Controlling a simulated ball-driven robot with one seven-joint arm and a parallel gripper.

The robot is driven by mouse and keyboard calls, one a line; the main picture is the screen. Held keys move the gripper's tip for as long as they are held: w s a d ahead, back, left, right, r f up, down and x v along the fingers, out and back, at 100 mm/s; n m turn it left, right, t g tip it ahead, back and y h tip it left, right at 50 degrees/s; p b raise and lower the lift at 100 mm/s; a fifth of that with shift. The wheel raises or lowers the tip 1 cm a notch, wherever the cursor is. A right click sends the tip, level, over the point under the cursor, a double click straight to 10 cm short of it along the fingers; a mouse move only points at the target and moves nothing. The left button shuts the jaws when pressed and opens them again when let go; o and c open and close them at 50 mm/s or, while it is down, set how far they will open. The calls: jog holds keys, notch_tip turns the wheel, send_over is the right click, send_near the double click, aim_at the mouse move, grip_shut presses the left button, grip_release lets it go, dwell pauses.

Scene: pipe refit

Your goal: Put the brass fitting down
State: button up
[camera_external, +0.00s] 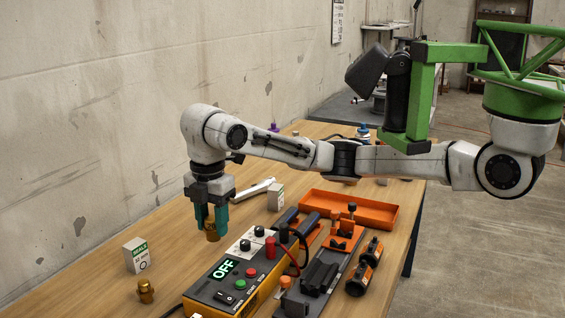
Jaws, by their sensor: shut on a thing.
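My gripper (211,218) points straight down over the wooden table (95,274), with its teal fingers shut on a brass fitting (212,236). The upper part of the fitting is hidden between the fingers. Its lower end shows below the fingertips; I cannot tell whether it touches the table. A second brass-coloured fitting (146,291) stands on the table at the front left.
A yellow-and-grey tester (233,285) reading OFF stands just right of my gripper. Small white boxes (137,255) stand to the left and behind (276,197). An orange tray (375,213) and orange-black clamps (372,250) lie right.

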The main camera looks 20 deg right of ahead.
jog(key=w+a+f, duration=0.2)
jog(key=w+a+f+b, duration=0.1)
jog(key=w+f, duration=0.1)
jog(key=w+a+f, duration=0.2)
jog(key=f, duration=0.1)
jog(key=shift+w+a+f+b, duration=0.1)
jog(key=shift+w+a+b, duration=0.25)
jog(key=shift+w, duration=0.05)
jog(key=shift+w+a+f, duration=0.15)
jog(key=shift+f, duration=0.05)
jog(key=shift+w+a+f+b, duration=0.15)
jog(key=shift+f+b, duration=0.35)
jog(key=shift+f, duration=1.3)
jog(key=o, duration=1.1)
jog(key=shift+f, duration=0.1)
notch_tip(320, 180, up, 12)
jog(key=p, duration=0.2)
